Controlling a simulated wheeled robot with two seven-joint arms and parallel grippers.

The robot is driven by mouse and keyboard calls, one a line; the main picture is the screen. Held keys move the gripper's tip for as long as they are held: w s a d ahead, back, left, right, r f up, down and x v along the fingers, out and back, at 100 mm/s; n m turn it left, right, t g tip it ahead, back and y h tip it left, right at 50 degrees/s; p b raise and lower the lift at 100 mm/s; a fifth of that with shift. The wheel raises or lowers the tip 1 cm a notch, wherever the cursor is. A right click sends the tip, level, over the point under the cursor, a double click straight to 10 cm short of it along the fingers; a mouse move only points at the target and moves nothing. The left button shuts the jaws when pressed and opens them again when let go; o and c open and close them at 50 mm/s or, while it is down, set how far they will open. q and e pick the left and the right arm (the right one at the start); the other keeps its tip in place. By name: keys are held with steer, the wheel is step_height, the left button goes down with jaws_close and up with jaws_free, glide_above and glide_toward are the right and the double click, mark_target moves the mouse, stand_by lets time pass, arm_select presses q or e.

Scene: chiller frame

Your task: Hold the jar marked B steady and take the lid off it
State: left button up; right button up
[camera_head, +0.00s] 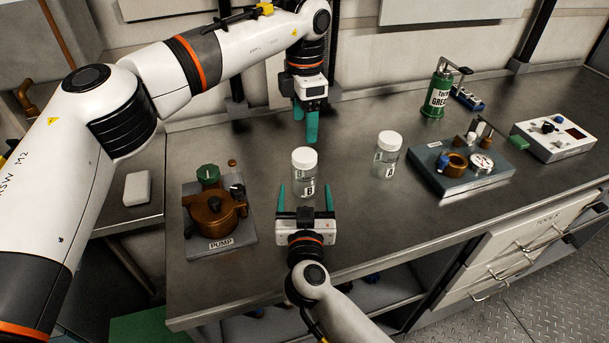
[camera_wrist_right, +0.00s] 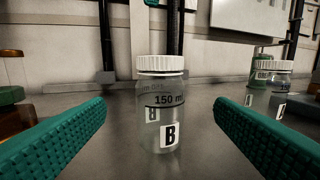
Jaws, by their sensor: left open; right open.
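Jar B (camera_head: 305,181) is a clear jar standing upright on the steel bench, with its white ribbed lid (camera_head: 304,158) on top. In the right wrist view, jar B (camera_wrist_right: 162,115) and its lid (camera_wrist_right: 160,65) stand ahead, between the fingers. My right gripper (camera_head: 306,188) is open, with its green fingers on either side of the jar's near side; it is low over the bench and apart from the jar in the wrist view. My left gripper (camera_head: 305,122) points down, above and behind the jar's lid, open and empty, its fingers overlapping in the head view.
Jar A (camera_head: 386,162), also white-lidded, stands to the right. A pump (camera_head: 215,208) on a grey plate stands to the left. A green grease can (camera_head: 437,92), a blue-grey fixture (camera_head: 460,165) and a control box (camera_head: 553,138) are further right. Bench front is clear between pump and drawers.

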mark_target(305, 178)
arm_select(q)
steer(key=shift+w+f, duration=0.25)
steer(key=shift+w, duration=0.15)
arm_select(e)
steer(key=w, duration=0.7)
steer(key=shift+f, duration=0.2)
arm_select(q)
steer(key=shift+s+r, duration=0.1)
steer(key=shift+s, duration=0.05)
arm_select(e)
steer(key=shift+w+r, duration=0.1)
steer(key=shift+w, duration=0.8)
